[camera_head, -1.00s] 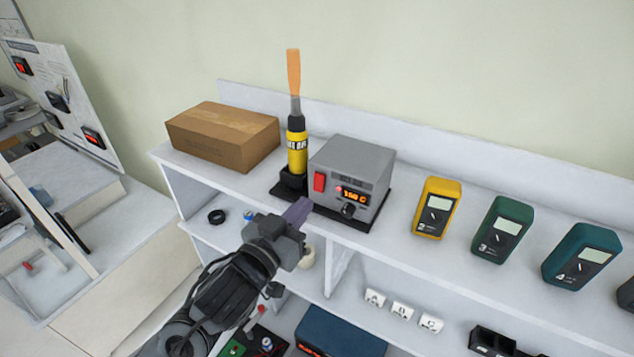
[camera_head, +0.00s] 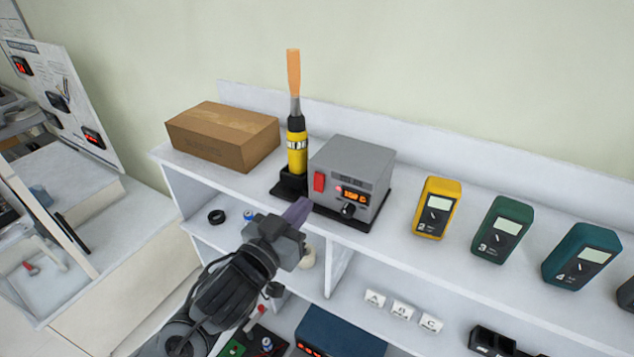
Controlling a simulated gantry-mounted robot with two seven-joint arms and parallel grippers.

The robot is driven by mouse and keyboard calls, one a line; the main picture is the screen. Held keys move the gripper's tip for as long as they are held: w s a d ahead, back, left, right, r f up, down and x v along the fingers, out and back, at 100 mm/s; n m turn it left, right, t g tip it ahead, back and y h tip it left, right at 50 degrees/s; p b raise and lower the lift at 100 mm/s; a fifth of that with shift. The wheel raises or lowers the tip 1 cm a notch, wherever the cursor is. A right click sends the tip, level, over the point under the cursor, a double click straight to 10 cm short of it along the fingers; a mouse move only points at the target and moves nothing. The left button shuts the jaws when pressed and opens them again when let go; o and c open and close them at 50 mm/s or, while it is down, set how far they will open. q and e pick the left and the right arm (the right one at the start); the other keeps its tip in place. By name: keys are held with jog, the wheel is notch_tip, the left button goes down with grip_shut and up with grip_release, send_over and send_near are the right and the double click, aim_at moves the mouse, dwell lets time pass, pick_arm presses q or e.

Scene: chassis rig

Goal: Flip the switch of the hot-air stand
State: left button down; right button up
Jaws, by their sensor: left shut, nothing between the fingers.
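The hot-air stand (camera_head: 352,172) is a grey box on a black base on the top shelf. Its red switch (camera_head: 319,181) is on the left of the front face, beside a lit orange display (camera_head: 355,195) and a black knob (camera_head: 348,210). A yellow hot-air tool (camera_head: 297,148) stands upright in the holder left of the box, its nozzle glowing orange. My left gripper (camera_head: 299,209) is shut and empty, in front of the stand's lower left and below the switch. Its fingertips appear apart from the switch. My right gripper is not in view.
A cardboard box (camera_head: 222,140) stands left of the tool. Yellow (camera_head: 437,208) and green (camera_head: 503,229) meters stand to the right on the same shelf. Labelled white blocks (camera_head: 403,310) and a blue device (camera_head: 340,333) are on the lower shelf. The wall (camera_head: 450,60) rises behind.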

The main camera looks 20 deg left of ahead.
aim_at(317, 190)
pick_arm(q)
jog(key=shift+w, duration=0.15)
dwell(0.5)
jog(key=shift+w+d, duration=0.2)
jog(key=shift+w, duration=0.65)
jog(key=shift+w+d+p, duration=0.2)
jog(key=shift+w+p, duration=0.3)
jog(key=shift+w, duration=0.35)
jog(key=s+a, duration=0.1)
jog(key=s, duration=0.7)
jog(key=shift+a, duration=0.35)
dwell(0.4)
